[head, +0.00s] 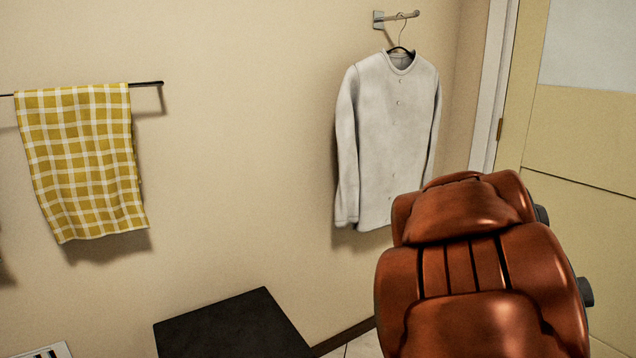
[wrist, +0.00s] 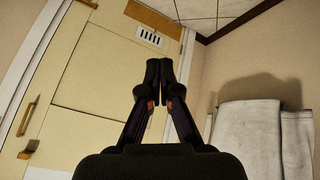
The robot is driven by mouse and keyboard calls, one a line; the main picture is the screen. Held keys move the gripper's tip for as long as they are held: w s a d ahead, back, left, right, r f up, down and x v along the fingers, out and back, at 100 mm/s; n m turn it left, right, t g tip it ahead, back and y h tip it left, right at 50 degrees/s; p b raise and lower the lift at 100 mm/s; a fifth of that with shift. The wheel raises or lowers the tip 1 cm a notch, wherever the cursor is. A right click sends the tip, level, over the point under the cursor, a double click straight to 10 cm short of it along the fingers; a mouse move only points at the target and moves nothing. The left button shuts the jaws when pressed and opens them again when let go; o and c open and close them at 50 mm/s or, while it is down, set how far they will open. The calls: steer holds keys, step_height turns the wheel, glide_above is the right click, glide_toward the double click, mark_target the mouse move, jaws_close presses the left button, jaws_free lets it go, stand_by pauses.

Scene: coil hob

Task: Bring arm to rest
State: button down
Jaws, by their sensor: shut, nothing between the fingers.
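My gripper (wrist: 164,98) shows in the wrist view, with its two dark fingers together and nothing between them. It is in free air, with a door behind it on the left and a wall behind it on the right. It touches nothing that I can see. The gripper and arm do not show in the head view.
A brown leather chair (head: 475,265) stands at the lower right, before a white jacket (head: 388,135) on a wall hook. A yellow checked towel (head: 82,160) hangs on a rail. A black flat top (head: 235,328) is at the bottom. A pale door (wrist: 95,85) has a handle.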

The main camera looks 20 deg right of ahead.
steer(key=s+a+f+n+g+y, duration=0.1)
steer(key=s+a+f+n+y, duration=0.2)
steer(key=a, duration=0.7)
steer(key=s+a+f+n+g+y, duration=0.1)
steer(key=s+a+f+y, duration=0.2)
steer(key=a, duration=0.6)
steer(key=s+a+f+n+g, duration=0.3)
steer(key=s+a+n, duration=0.1)
steer(key=s+a, duration=0.75)
step_height(320, 180, up, 22)
steer(key=s+p, duration=0.2)
steer(key=p, duration=1.9)
steer(key=shift+s+d+r+n+t, duration=0.2)
steer(key=shift+s+d+n+t, duration=0.1)
steer(key=shift+t, duration=0.1)
steer(key=shift+d, duration=0.1)
